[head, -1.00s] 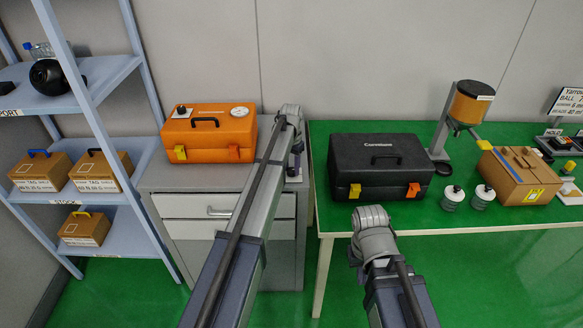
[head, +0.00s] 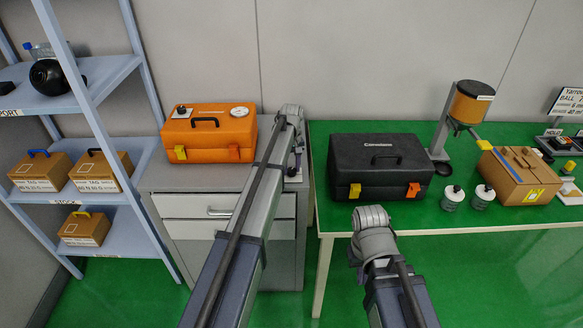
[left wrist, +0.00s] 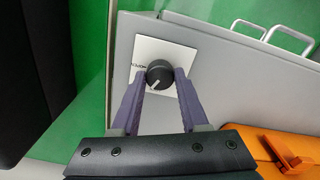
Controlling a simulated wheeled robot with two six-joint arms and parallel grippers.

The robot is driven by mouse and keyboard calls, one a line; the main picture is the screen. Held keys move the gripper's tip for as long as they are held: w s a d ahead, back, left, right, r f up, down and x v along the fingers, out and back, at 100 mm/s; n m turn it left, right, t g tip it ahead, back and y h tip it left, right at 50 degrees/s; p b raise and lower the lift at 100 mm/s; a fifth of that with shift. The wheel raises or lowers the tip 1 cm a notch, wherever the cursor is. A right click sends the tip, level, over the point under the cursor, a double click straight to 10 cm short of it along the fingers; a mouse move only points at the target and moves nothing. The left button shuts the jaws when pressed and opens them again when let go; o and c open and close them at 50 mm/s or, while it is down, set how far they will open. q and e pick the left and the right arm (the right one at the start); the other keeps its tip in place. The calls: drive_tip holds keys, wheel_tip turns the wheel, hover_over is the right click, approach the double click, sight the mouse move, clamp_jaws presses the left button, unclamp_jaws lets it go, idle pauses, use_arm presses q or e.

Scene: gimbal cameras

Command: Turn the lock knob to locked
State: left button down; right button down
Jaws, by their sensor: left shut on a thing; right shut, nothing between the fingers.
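The lock knob (left wrist: 158,73) is a round black knob with a white pointer line, on a white plate (left wrist: 148,53) on the grey cabinet's top. In the left wrist view the pointer line points down and to the left. Dark lettering at the plate's left edge is too small to read surely. My left gripper (left wrist: 159,80) is shut on the knob, one finger on each side. In the head view my left arm hides the knob. My right arm ends in front of the green table, and its fingers do not show.
An orange case (head: 210,133) stands on the grey cabinet (head: 165,182) left of my left arm. A black case (head: 380,167) stands on the green table (head: 430,213) to the right, beside a dispenser, white jars and a cardboard box. Blue shelves (head: 112,195) stand at the left.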

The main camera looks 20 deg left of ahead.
sight(292, 170)
use_arm(q)
drive_tip(key=n, duration=0.5)
idle(0.6)
drive_tip(key=shift+c, duration=2.1)
unclamp_jaws()
drive_tip(key=shift+r, duration=0.1)
wheel_tip(292, 170, up, 8)
drive_tip(key=p, duration=0.8)
drive_tip(key=shift+f, duration=0.2)
